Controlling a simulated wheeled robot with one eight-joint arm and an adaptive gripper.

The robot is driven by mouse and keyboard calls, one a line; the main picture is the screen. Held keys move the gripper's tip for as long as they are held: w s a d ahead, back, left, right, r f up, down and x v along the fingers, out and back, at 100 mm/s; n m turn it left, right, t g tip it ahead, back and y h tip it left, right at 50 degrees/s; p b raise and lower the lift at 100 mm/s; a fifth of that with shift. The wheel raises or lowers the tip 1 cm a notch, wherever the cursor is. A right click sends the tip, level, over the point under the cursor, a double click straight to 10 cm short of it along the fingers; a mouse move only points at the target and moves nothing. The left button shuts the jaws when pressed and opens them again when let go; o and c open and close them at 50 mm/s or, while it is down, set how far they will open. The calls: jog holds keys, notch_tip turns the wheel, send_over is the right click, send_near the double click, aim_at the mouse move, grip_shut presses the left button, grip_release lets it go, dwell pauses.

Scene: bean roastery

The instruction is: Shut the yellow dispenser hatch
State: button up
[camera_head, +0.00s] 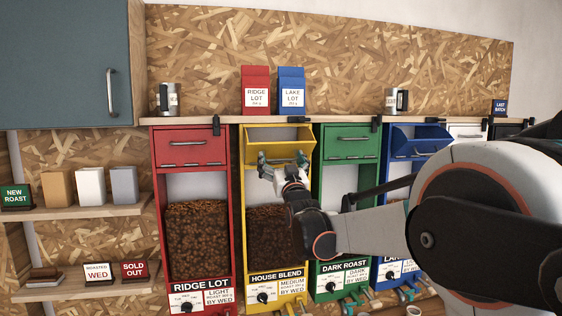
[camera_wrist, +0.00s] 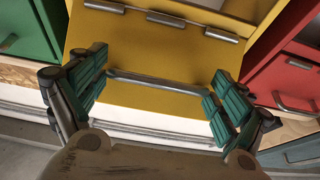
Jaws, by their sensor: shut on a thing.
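The yellow dispenser (camera_head: 239,200), labelled House Blend, stands between the red and green ones. Its yellow hatch (camera_head: 280,134) is open, with its top edge tilted outward and its inside showing from above. My gripper (camera_head: 283,158) is at the front of this hatch. In the wrist view, the yellow hatch (camera_wrist: 150,62) fills the middle, with hinges along its edge. Its grey bar handle (camera_wrist: 160,83) lies between the teal fingers of my gripper (camera_wrist: 158,85), which is shut on it from both ends.
The red hatch (camera_head: 190,148) and green hatch (camera_head: 351,142) are shut. The blue hatch (camera_head: 420,139) is tilted open. A shelf (camera_head: 340,118) above holds bags and mugs. My arm fills the right side of the head view, in front of the blue dispenser.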

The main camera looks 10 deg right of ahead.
aim_at(279, 148)
jog(key=shift+w+r+g+p, duration=0.15)
jog(key=shift+r+g+p, duration=0.4)
jog(key=shift+g+p, duration=0.1)
jog(key=shift+w+r+g+p, duration=0.15)
jog(key=shift+r+g+p, duration=0.4)
jog(key=shift+g, duration=0.1)
jog(key=shift+w+r+g+p, duration=0.55)
jog(key=shift+g+p, duration=0.25)
jog(key=shift+g, duration=0.15)
jog(key=shift+w+r+g+p, duration=0.4)
jog(key=shift+r+g+p, duration=0.15)
jog(key=shift+g+p, duration=0.3)
jog(key=shift+w+r+g, duration=0.15)
jog(key=shift+w+g, duration=0.15)
jog(key=shift+g, duration=0.2)
jog(key=shift+w+r, duration=0.4)
jog(key=shift+w, duration=0.25)
jog(key=shift+c, duration=0.3)
jog(key=o, duration=1.2)
jog(key=shift+o, duration=0.3)
jog(key=shift+w+d, duration=0.15)
jog(key=shift+w, duration=0.05)
